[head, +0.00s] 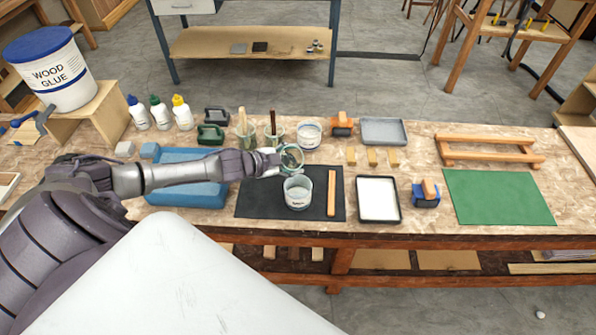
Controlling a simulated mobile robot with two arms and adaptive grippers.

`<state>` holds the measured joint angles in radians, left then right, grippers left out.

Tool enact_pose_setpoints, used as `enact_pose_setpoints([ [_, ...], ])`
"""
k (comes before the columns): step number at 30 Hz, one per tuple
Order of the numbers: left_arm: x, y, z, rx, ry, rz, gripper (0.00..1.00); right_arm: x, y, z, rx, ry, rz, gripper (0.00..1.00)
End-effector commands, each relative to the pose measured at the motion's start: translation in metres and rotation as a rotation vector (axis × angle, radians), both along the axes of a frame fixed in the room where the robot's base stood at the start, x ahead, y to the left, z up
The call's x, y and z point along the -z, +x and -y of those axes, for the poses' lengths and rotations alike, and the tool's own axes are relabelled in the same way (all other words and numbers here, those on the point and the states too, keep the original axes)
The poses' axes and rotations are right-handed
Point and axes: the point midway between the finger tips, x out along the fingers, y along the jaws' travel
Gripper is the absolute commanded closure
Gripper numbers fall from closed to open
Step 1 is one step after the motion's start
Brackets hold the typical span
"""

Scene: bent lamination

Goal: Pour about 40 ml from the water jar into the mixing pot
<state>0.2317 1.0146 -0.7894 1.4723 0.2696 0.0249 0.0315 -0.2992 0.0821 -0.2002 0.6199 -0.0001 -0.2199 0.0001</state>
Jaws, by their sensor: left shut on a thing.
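My left gripper (277,160) reaches in from the left and is shut on a small glass jar (292,157), which I take to be the water jar. The jar is tilted, with its round mouth turned toward the camera. It is above and just behind a clear pot (298,192), likely the mixing pot, which stands upright on a dark mat (260,203). The pot has some pale contents low down. I cannot make out a stream or the water level in the jar. My right gripper is not in view.
A wooden stick (331,193) lies right of the pot. A white-filled tray (378,199) is further right. Behind the jar stand brush jars (245,135) and a white-filled jar (310,135). A blue box (190,190) lies under my forearm. The green mat (498,197) is bare.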

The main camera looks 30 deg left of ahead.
Motion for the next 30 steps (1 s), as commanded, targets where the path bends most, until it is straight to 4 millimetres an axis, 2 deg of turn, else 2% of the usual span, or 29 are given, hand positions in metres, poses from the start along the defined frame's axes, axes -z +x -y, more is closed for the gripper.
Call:
enact_pose_setpoints([
  [6,-0.008,-0.001,0.003,0.0,0.132,0.035,0.83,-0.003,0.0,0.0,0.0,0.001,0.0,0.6],
  [11,0.01,-0.001,0.002,0.001,0.257,0.064,0.83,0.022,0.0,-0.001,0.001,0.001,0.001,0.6],
  [12,0.006,0.0,0.002,0.002,0.308,0.079,0.83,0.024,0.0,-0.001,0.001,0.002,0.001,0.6],
  [15,-0.003,0.001,-0.001,-0.001,0.319,0.08,0.83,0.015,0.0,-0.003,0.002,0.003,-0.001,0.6],
  [30,-0.006,0.001,0.0,0.0,0.401,0.1,0.83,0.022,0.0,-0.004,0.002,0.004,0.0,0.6],
])
